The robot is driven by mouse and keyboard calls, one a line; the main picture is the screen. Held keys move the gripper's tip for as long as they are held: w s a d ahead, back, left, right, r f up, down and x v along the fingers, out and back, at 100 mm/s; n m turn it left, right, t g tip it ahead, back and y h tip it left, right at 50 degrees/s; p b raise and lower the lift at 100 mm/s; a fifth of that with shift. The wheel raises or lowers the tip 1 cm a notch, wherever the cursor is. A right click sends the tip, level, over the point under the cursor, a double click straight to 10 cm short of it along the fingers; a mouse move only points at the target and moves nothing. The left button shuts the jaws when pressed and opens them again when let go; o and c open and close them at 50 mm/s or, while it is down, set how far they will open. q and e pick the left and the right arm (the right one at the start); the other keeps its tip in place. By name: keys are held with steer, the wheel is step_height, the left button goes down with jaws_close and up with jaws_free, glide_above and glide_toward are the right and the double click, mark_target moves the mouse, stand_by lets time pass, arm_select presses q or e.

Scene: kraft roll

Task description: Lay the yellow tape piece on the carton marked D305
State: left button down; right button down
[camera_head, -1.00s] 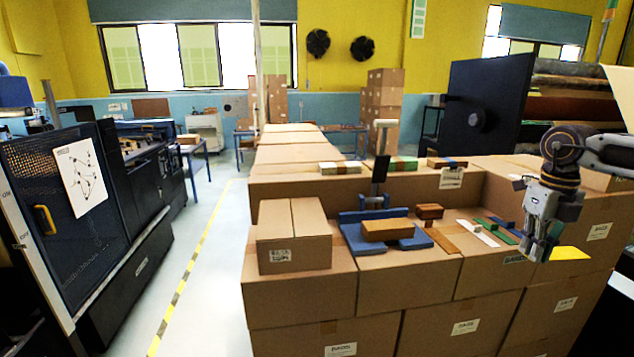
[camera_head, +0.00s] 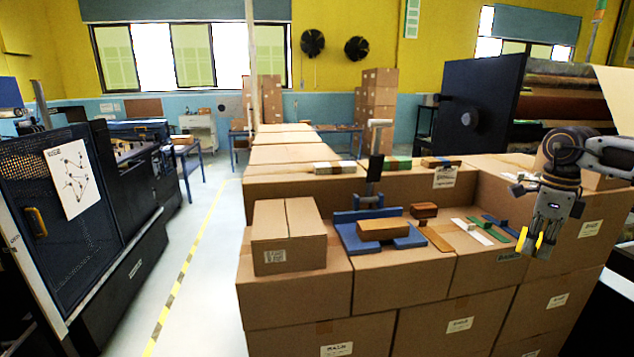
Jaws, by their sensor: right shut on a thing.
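My right gripper (camera_head: 538,237) is at the right, pointing down over the front right part of the carton stack. It is shut on the yellow tape piece (camera_head: 521,239), which shows as yellow strips at and between the fingertips; the fingers hide part of it. A carton (camera_head: 497,281) with a small dark-lettered label (camera_head: 509,256) lies just below and left of the gripper. The cartons' labels are too small to read, so I cannot tell which is marked D305. My left gripper is not in view.
A blue fixture (camera_head: 352,238) holding a brown block (camera_head: 383,229) stands on the cartons. White (camera_head: 473,232), green (camera_head: 489,226) and brown (camera_head: 436,238) strips lie left of the gripper. A closed carton (camera_head: 289,236) stands at the left, with clear floor beyond.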

steer(key=shift+s+d+f+n, duration=2.15)
steer(key=shift+d+f+n, duration=0.8)
steer(key=shift+f+n, duration=1)
steer(key=shift+s+d+f+n, duration=2.1)
steer(key=shift+d+f+n, duration=1.1)
steer(key=shift+n, duration=1.25)
steer(key=shift+s+a+f+n, duration=1.2)
steer(key=shift+s+f, duration=0.8)
steer(key=shift+f, duration=2.55)
steer(key=shift+s+a+f+n, duration=0.8)
steer(key=shift+s+f+n, duration=0.95)
steer(key=shift+f, duration=2.8)
steer(key=w+a+f+n, duration=0.1)
steer(key=a+f, duration=0.4)
steer(key=a, duration=0.5)
steer(key=w+a+f+n, duration=0.1)
steer(key=a+f+n, duration=0.1)
steer(key=a+f, duration=0.6)
steer(key=w+a+r+n, duration=0.1)
steer(key=w+a+r, duration=0.15)
steer(key=a, duration=0.55)
steer(key=w+a+r+n, duration=0.1)
steer(key=w+a, duration=0.2)
steer(key=a, duration=0.4)
steer(key=w+a+r, duration=0.6)
steer(key=w+r, duration=0.2)
steer(key=shift+w+a+r, duration=0.15)
steer(key=shift+a+r, duration=0.15)
steer(key=shift+r, duration=0.05)
